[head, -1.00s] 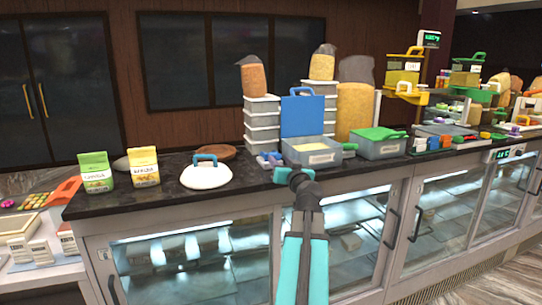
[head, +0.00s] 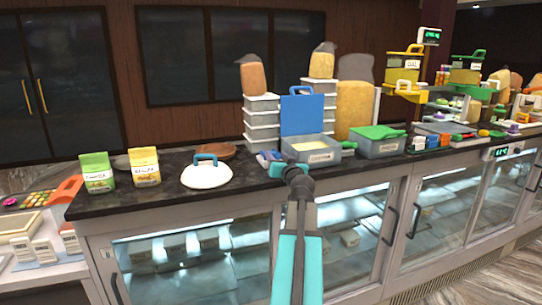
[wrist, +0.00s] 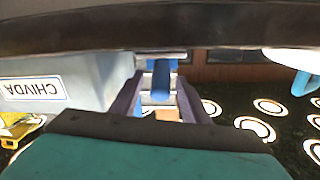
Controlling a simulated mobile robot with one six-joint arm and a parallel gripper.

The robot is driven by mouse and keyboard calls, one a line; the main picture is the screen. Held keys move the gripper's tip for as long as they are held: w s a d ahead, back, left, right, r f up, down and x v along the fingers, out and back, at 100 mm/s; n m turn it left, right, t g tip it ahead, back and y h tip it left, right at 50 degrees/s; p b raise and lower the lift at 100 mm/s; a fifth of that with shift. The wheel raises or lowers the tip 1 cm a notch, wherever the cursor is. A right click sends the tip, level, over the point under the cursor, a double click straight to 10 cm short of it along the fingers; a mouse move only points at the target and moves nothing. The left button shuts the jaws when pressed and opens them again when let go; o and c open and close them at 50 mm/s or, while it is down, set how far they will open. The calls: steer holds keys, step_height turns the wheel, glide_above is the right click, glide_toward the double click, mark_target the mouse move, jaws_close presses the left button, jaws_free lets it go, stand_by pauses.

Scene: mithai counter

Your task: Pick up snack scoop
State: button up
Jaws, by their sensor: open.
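A small blue item (head: 265,159), which looks like the snack scoop's handle, lies on the dark counter at the left of the open bin. In the wrist view a blue handle-like piece (wrist: 161,77) shows between the fingers of my gripper (wrist: 158,98), with paler parts around it. My gripper is open, with one finger on each side of this piece. I cannot tell whether either finger touches it. The scoop's full shape is hidden by my gripper and wrist. In the head view my wrist hides the fingertips.
A grey bin (head: 318,157) labelled CHIVDA, with its blue lid (head: 302,114) raised, stands close beside my gripper. A green-lidded bin (head: 378,146) stands to its right. A white domed lid (head: 206,176) and two snack packets (head: 97,172) are at the left.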

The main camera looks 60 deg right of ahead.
jaws_close()
steer(key=shift+r, duration=0.1)
steer(key=shift+r+b, duration=0.75)
steer(key=shift+r, duration=0.95)
steer(key=s+a+b, duration=0.2)
steer(key=a+b, duration=0.3)
steer(key=a, duration=0.2)
steer(key=s+a+r+b, duration=0.1)
steer(key=s+a+b, duration=0.2)
steer(key=a+b, duration=0.2)
steer(key=a, duration=0.2)
steer(key=shift+s+a+r, duration=0.2)
steer(key=shift+s+a, duration=0.1)
steer(key=shift+s, duration=0.05)
steer(key=shift+a+b, duration=0.1)
steer(key=shift+b, duration=0.2)
